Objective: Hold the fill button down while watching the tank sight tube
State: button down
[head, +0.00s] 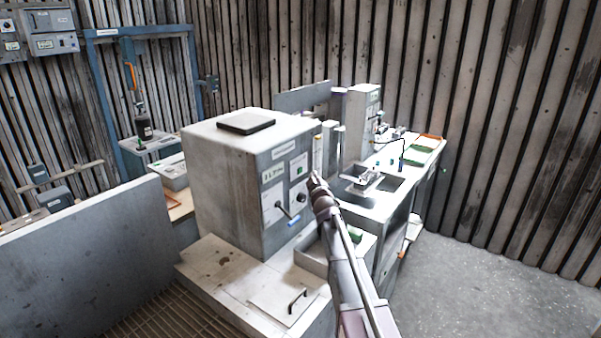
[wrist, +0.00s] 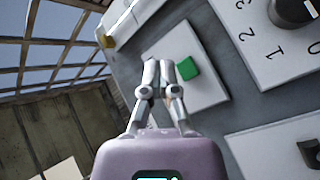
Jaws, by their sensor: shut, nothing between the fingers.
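A green square button (wrist: 187,68), which looks like the fill button, sits on a white plate (wrist: 203,92) on the front of a grey cabinet (head: 228,178). My gripper (wrist: 160,68) is shut and empty, its fingertips together just left of the button in the wrist view. I cannot tell whether they touch the plate or button. In the head view my gripper (head: 314,181) is at the right side of the cabinet's front panel. A pale upright strip (head: 318,153) beside the cabinet may be the sight tube; its level cannot be read.
A black dial knob (wrist: 294,10) with printed numbers is near the button plate. A bench (head: 375,205) with a sink stands to the right. Open floor (head: 480,290) lies at the right front.

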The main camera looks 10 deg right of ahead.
jog(key=shift+s+d, duration=0.75)
jog(key=shift+s, duration=0.05)
jog(key=s+f+m+g+h, duration=0.1)
jog(key=s+f+m+g, duration=0.1)
jog(key=s, duration=0.4)
jog(key=s+f+m+g+h, duration=0.1)
jog(key=s+f+m+g, duration=0.2)
jog(key=s+f, duration=0.3)
jog(key=s+d+f+m+g+h, duration=0.1)
jog(key=s+f+m+g, duration=0.1)
jog(key=s+f+g, duration=0.3)
jog(key=shift+s+f+m, duration=0.4)
jog(key=shift+s+f, duration=0.15)
jog(key=s+a+f+g+y, duration=0.1)
jog(key=s+a+f+g, duration=0.1)
jog(key=s, duration=0.5)
jog(key=s+a+f+m+g+y, duration=0.1)
jog(key=s+a+f+g, duration=0.1)
jog(key=s+g, duration=0.2)
jog(key=s+a+f+g+y, duration=0.1)
jog(key=s+a+g, duration=0.1)
jog(key=s, duration=0.9)
jog(key=shift+a+f+m+g, duration=0.4)
jog(key=shift+a, duration=0.05)
jog(key=shift+w, duration=0.1)
